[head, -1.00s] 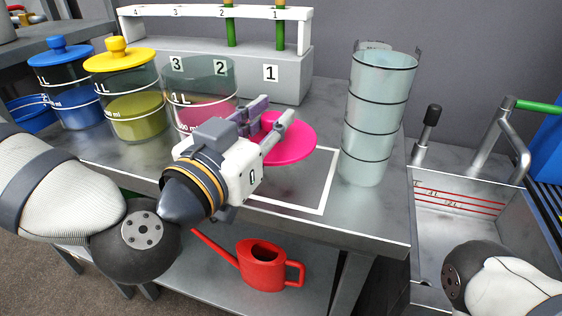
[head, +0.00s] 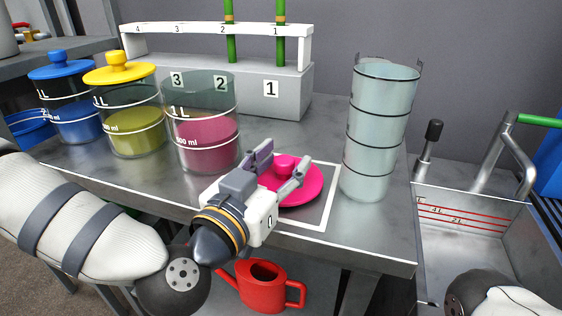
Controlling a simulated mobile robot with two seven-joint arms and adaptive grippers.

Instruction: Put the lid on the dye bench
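The pink lid (head: 308,190) with its round pink knob (head: 284,163) lies flat on the grey bench (head: 376,230), inside the white outlined square (head: 332,205). My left gripper (head: 283,158) is over the lid's near left part. Its fingers are spread on either side of the knob, with a gap visible, so it looks open. The gripper hides the lid's near left edge. A clear jar with pink liquid (head: 207,150) stands without a lid, left of the lid. My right gripper is out of view.
Jars with a yellow lid (head: 119,68) and a blue lid (head: 62,66) stand left. A tall pale cylinder (head: 377,135) stands close right of the square. A numbered rack (head: 262,95) is behind. A red watering can (head: 262,285) sits below; a sink (head: 470,240) is right.

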